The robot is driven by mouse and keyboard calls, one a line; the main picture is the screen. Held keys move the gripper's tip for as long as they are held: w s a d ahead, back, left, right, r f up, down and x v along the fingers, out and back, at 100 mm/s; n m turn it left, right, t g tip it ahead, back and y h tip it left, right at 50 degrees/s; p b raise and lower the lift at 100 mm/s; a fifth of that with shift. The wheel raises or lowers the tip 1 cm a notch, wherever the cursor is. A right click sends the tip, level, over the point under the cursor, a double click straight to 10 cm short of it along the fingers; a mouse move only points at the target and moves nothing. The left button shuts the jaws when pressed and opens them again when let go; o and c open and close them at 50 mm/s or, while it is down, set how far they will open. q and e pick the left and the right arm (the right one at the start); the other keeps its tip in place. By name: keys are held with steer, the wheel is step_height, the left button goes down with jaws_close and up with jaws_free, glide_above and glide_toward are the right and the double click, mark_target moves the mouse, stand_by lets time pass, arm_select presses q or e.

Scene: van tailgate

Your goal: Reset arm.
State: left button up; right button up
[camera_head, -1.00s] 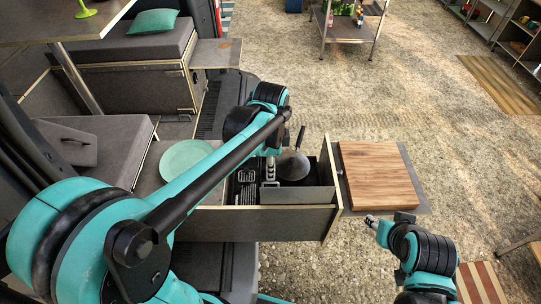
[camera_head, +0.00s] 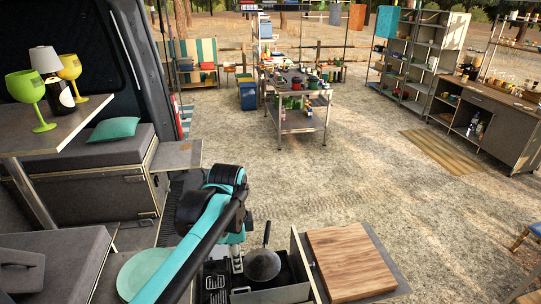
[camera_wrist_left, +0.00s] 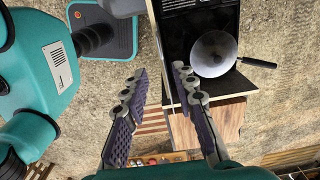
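My left arm reaches in from the lower left over the open drawer. My left gripper (camera_head: 238,264) points down just left of a dark frying pan (camera_head: 262,265). In the left wrist view its two fingers (camera_wrist_left: 160,74) are apart with nothing between them. The pan (camera_wrist_left: 213,54) lies in the drawer (camera_wrist_left: 180,20), beside the right finger and apart from it. My right gripper is in neither view now.
A wooden board (camera_head: 349,262) lies beside the drawer. A pale green plate (camera_head: 143,272) is left of my arm. Green (camera_head: 28,92) and yellow goblets (camera_head: 70,68) stand on the table at left.

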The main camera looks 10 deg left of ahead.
arm_select(q)
steer(key=s+a+f+n+t+b, duration=0.2)
steer(key=s+f+n+b, duration=0.3)
steer(key=f, duration=0.5)
steer(key=s+a+f+n+t+b, duration=0.2)
steer(key=s+f+n+t+b, duration=0.3)
steer(key=f+n+b, duration=0.4)
steer(key=shift+s+a+f+n+b, duration=0.15)
steer(key=shift+f+n+b, duration=0.15)
steer(key=shift+f+b, duration=0.5)
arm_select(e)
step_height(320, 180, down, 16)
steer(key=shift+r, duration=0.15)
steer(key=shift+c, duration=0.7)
